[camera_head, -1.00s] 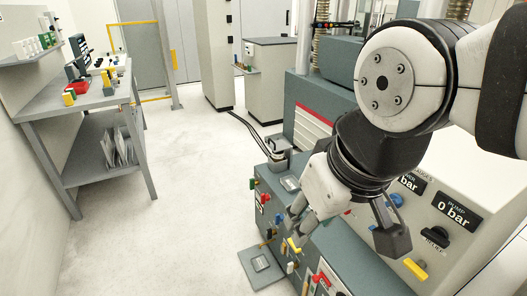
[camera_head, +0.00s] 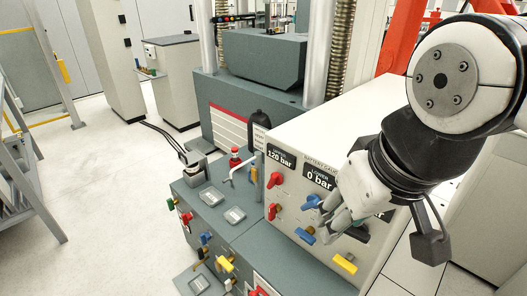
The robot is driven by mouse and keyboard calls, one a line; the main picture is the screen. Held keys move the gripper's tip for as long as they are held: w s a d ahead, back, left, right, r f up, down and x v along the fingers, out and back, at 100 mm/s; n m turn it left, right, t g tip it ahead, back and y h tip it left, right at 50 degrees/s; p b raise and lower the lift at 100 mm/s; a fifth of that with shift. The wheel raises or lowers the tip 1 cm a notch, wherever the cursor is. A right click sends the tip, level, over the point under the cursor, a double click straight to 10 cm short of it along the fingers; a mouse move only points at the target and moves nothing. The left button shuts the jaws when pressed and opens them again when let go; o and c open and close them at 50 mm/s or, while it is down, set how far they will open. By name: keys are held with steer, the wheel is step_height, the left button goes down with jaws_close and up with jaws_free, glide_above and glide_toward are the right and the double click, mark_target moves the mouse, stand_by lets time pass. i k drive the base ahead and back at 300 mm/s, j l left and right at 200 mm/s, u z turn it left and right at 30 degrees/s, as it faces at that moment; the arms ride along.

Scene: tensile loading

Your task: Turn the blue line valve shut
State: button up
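On the front of the white gauge panel (camera_head: 290,150) there are two blue handles. The upper blue handle (camera_head: 311,202) lies just under the "0 bar" readout. The lower blue handle (camera_head: 304,236) sits below it and looks turned roughly crosswise. My gripper (camera_head: 330,214) is in front of the panel, its fingers pointing down and left, close to both blue handles. I cannot tell whether it touches either one. The fingers overlap in this view, so their opening is not clear. The gripper hides part of the panel's right side.
Red handles (camera_head: 275,180) are left of the blue ones; a yellow handle (camera_head: 344,264) is at lower right. A grey bench top (camera_head: 215,195) with small trays and a bent pipe (camera_head: 240,170) lies left. Smaller coloured valves line its front. Open floor (camera_head: 100,200) lies farther left.

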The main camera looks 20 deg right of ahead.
mark_target(305, 236)
steer(key=l+z, duration=0.2)
steer(key=k+l+u, duration=0.2)
steer(key=l, duration=0.2)
steer(key=l+u, duration=0.2)
steer(key=l, duration=0.2)
steer(key=k+l+u, duration=0.15)
steer(key=l, duration=0.25)
steer(key=k, duration=0.1)
